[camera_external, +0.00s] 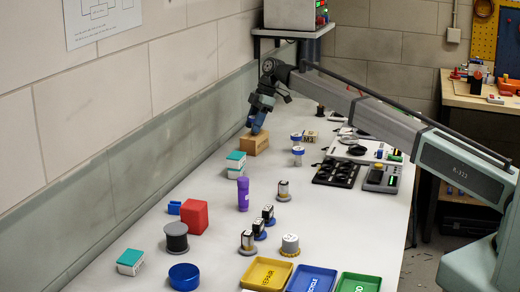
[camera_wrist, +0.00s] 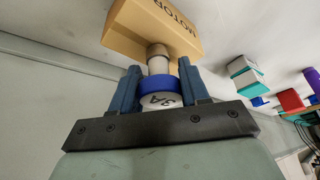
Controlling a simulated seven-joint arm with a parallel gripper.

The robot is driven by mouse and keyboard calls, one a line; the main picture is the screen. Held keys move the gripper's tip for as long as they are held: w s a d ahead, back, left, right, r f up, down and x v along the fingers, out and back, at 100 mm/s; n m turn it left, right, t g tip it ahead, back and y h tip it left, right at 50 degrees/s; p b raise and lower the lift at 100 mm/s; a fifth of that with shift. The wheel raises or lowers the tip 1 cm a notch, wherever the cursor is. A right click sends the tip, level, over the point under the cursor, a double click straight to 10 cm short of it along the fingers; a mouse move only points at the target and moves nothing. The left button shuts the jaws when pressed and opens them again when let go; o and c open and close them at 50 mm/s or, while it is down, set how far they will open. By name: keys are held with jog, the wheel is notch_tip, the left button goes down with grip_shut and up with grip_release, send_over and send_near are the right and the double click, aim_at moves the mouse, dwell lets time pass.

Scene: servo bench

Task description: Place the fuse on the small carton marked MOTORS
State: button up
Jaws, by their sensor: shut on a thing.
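The small tan carton marked MOTORS (camera_external: 255,144) stands by the wall at the far left of the bench. In the wrist view the carton (camera_wrist: 150,22) is just beyond my fingertips, with part of its lettering showing. My gripper (camera_external: 258,127) is over the carton. In the wrist view my gripper (camera_wrist: 158,72) has both blue fingers shut on the fuse (camera_wrist: 156,87), which has a white end marked 3A, a blue band and a tan far end. The fuse's far end meets the carton in the picture; whether it touches I cannot tell.
Teal-and-white boxes (camera_external: 235,164) and a purple cylinder (camera_external: 243,194) stand nearer the camera. White-and-blue cylinders (camera_external: 297,155) and a tan M3 carton (camera_external: 310,137) stand to the right. A red block (camera_external: 194,217) and yellow tray (camera_external: 267,274) are in front.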

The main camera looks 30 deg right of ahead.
jog(key=shift+f, duration=0.15)
jog(key=o, duration=1.1)
jog(key=v, duration=1.2)
